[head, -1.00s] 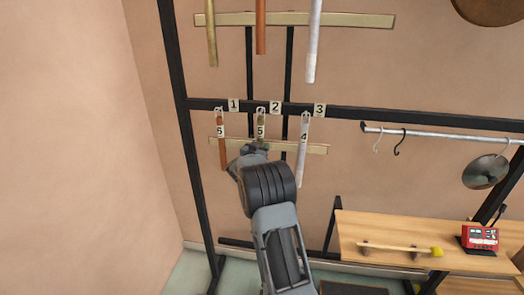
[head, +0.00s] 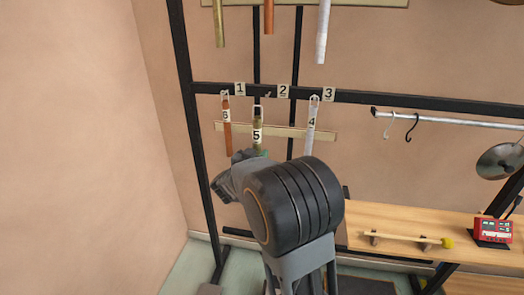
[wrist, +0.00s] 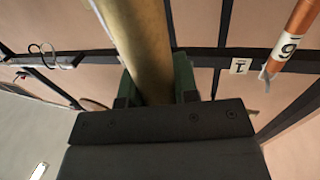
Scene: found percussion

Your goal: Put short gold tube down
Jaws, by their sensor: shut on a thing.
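The short gold tube (head: 258,144) has a number 5 tag and a white loop at its top. My gripper (head: 248,155) is shut on it, and my wrist hides its lower part in the head view. In the wrist view the gold tube (wrist: 143,45) runs between the two green-padded fingers of my gripper (wrist: 155,88). Its loop appears below and apart from the rack bar in the head view. The copper tube 6 (head: 227,140) hangs to its left and the silver tube 4 (head: 309,138) to its right.
A black rack bar (head: 420,103) carries tags 1, 2 and 3, with longer tubes above. A pale wooden strip (head: 280,131) lies behind the short tubes. At right, a rail (head: 450,119) has hooks and a pan (head: 499,160). A wooden bench (head: 400,220) holds a mallet and red device.

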